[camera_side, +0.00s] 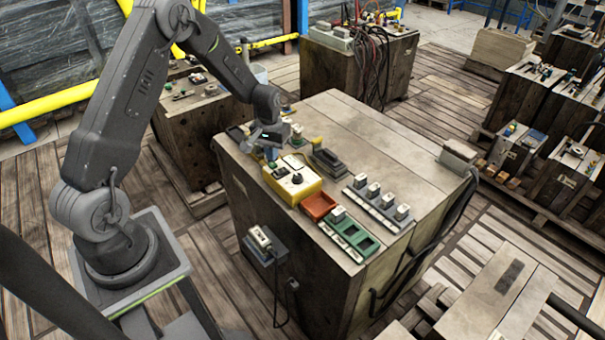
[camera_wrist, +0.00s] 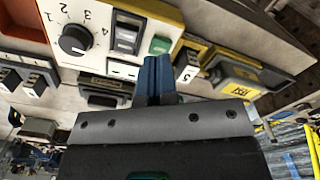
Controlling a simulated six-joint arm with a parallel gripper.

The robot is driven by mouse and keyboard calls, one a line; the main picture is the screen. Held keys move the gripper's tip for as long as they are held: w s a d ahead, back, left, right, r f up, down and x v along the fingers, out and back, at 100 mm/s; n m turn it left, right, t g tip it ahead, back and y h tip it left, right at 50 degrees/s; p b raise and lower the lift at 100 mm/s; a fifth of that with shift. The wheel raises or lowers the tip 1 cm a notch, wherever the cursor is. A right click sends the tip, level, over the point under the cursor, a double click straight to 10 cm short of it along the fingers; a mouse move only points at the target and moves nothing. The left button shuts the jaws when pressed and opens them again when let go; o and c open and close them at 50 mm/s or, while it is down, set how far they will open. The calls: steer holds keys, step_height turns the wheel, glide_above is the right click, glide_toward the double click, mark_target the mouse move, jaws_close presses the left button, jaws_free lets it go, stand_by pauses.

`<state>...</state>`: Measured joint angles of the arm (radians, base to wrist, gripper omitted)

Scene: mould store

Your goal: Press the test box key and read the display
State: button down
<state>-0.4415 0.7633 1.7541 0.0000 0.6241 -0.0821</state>
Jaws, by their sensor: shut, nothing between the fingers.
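A yellow box (camera_side: 292,183) with a black dial sits on the wooden block. The wrist view shows its dial (camera_wrist: 74,39) with numbers, a framed dark-and-grey window (camera_wrist: 127,33) and a green key (camera_wrist: 160,45). My gripper (camera_side: 271,154) is at the box's far left end; its blue fingers (camera_wrist: 154,66) are shut and empty, tips close to the green key. I cannot tell whether they touch. A grey device (camera_wrist: 238,73) with a yellow label that seems to read TEST upside down is to the right in the wrist view. No reading is legible.
On the block (camera_side: 380,135) are a red tray (camera_side: 318,206), a green tray (camera_side: 354,236), a row of switches (camera_side: 378,206) and a dark device (camera_side: 327,161). A grey switch box (camera_side: 262,245) hangs on its front. The block's right top is mostly clear.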

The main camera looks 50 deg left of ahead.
steer(key=shift+f, duration=1.25)
stand_by(0.8)
steer(key=shift+r, duration=3.5)
